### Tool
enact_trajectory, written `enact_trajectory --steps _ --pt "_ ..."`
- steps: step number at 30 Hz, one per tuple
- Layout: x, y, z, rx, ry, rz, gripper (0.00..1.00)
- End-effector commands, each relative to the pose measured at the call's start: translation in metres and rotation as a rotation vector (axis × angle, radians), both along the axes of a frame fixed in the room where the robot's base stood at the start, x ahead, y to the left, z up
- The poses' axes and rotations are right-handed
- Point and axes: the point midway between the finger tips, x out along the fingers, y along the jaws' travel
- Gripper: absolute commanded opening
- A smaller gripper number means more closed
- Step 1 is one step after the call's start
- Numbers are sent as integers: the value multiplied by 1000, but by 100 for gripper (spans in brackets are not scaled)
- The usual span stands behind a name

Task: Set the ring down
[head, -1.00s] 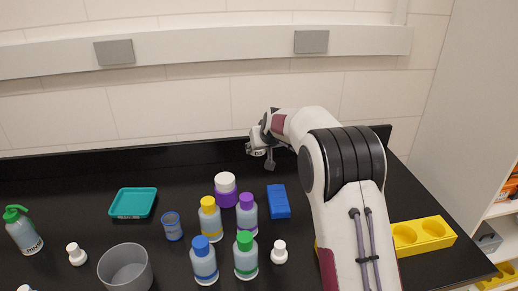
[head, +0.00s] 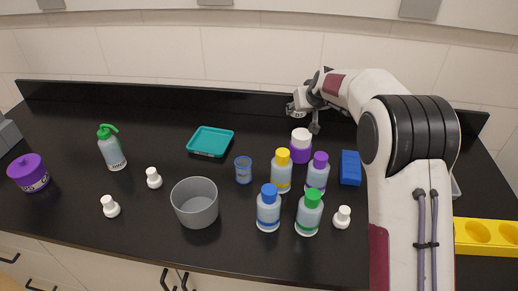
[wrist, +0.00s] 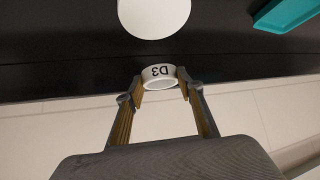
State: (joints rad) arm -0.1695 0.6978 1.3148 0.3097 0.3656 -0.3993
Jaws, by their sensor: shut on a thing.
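A white ring (wrist: 158,76) marked "D3" is between the fingertips of my gripper (wrist: 160,84) in the wrist view. The gripper is shut on it, and the marking appears upside down. In the head view my gripper (head: 314,126) is above the back part of the black table (head: 90,245), near the white-topped purple jar (head: 301,146). A round white top (wrist: 153,14) lies at the upper edge of the wrist view, apart from the ring.
A teal tray (head: 210,142) also shows in the wrist view (wrist: 284,12). Several capped bottles, a blue cup (head: 243,170) and a blue block (head: 350,167) stand near the jar. A grey bin (head: 195,203) is left of them.

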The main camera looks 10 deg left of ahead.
Motion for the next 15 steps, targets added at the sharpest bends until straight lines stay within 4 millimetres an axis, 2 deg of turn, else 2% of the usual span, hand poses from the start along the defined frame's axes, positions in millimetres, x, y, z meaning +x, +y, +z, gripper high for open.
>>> enact_trajectory --steps 1,3,9,15 --pt "-7 18 0 0 0 30 22" --pt "-15 39 -2 0 1 60 22" --pt "-43 93 -6 -1 -1 109 22" --pt "-62 122 -7 0 -1 104 22"
